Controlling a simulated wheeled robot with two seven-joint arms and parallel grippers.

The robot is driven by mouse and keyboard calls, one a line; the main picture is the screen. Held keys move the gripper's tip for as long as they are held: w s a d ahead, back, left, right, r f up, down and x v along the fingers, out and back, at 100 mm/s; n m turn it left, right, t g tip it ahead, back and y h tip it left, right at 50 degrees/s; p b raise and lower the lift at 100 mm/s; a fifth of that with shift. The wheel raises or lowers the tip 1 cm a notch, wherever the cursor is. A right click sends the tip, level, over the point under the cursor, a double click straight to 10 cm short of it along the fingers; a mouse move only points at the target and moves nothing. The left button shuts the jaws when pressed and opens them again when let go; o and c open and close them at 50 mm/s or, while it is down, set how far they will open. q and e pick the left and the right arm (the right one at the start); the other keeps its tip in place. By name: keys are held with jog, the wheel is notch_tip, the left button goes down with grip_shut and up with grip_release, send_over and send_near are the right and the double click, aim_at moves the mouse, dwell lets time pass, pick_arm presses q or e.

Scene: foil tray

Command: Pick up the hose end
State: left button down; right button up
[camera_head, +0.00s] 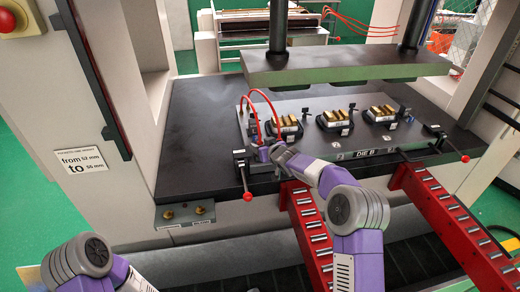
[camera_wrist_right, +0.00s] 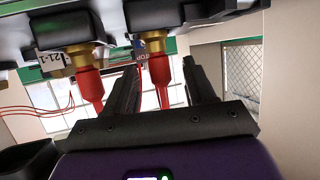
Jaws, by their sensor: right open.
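Two red hose ends with brass fittings show in the right wrist view. One hose end (camera_wrist_right: 159,75) lies in line with the gap between my right gripper's dark fingers (camera_wrist_right: 165,88). The other hose end (camera_wrist_right: 88,80) is to the left, outside the fingers. In the head view, the red hose (camera_head: 264,96) arcs up over the left side of the die plate and comes down near my right gripper (camera_head: 267,152). That gripper is open at the plate's front left edge. The hose ends are hard to make out there. My left gripper is out of view.
The die plate (camera_head: 350,150) carries several blocks with brass-coloured tops. A red-knobbed clamp (camera_head: 246,180) stands just left of my right gripper. Red roller rails (camera_head: 312,235) run forward from the table. The upper press plate (camera_head: 345,68) hangs above; the black table's left side (camera_head: 195,125) is clear.

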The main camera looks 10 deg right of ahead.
jog(key=shift+x, duration=1.1)
grip_shut()
